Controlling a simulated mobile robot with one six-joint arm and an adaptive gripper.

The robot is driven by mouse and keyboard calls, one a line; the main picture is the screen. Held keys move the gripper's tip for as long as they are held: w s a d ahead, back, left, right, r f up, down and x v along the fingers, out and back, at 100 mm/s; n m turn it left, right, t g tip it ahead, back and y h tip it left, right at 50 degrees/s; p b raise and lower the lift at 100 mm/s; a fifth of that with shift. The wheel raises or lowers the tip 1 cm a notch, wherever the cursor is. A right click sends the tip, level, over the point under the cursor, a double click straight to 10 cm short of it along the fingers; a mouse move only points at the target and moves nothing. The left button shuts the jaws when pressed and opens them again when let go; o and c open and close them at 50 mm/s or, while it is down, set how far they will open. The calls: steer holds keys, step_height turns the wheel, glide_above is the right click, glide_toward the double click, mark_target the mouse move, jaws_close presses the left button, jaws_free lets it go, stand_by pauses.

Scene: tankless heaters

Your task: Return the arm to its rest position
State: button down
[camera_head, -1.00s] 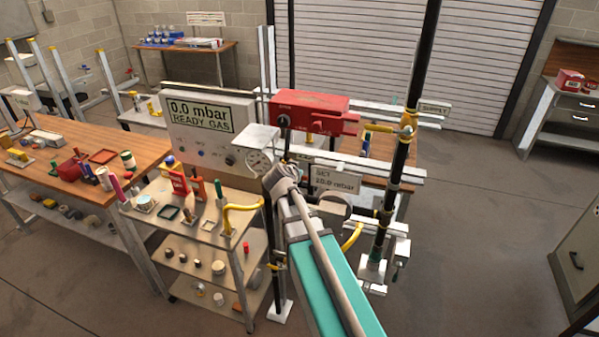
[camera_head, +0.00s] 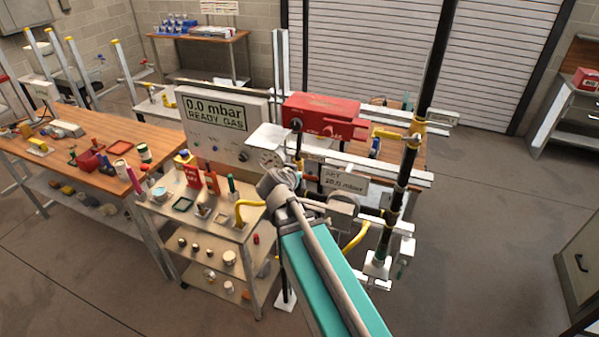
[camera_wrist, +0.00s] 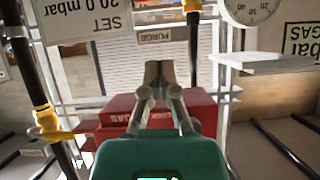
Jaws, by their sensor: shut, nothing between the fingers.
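My gripper (camera_wrist: 160,72) shows in the wrist view with its two grey fingers together and nothing between them. The wrist view is upside down. A red gas unit (camera_wrist: 118,107) appears behind the fingers there, and I see no contact. In the head view my arm reaches up from the bottom middle, in front of the test rig, and the fingertips are not clear there. The red unit (camera_head: 325,118) sits on the rig, behind and above the arm's end. A display panel (camera_head: 215,115) reading "0.0 mbar READY GAS" stands to the left.
A black vertical pipe (camera_head: 403,185) with yellow fittings stands to the right. A loaded cart (camera_head: 222,228) is at left. The floor (camera_head: 490,220) at right is clear.

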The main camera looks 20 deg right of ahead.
steer(key=shift+f, duration=0.1)
stand_by(0.4)
steer(key=s+a+f+n+g+y+b, duration=0.4)
steer(key=s+f+b, duration=0.3)
steer(key=f, duration=0.4)
steer(key=s+a+f+n+g+y+b, duration=0.3)
steer(key=s+f+b, duration=0.4)
steer(key=f, duration=0.5)
steer(key=shift+s+a+f+n+g+y, duration=0.2)
steer(key=shift+s+a+n+g+y, duration=0.2)
steer(key=shift+a+n+g, duration=0.55)
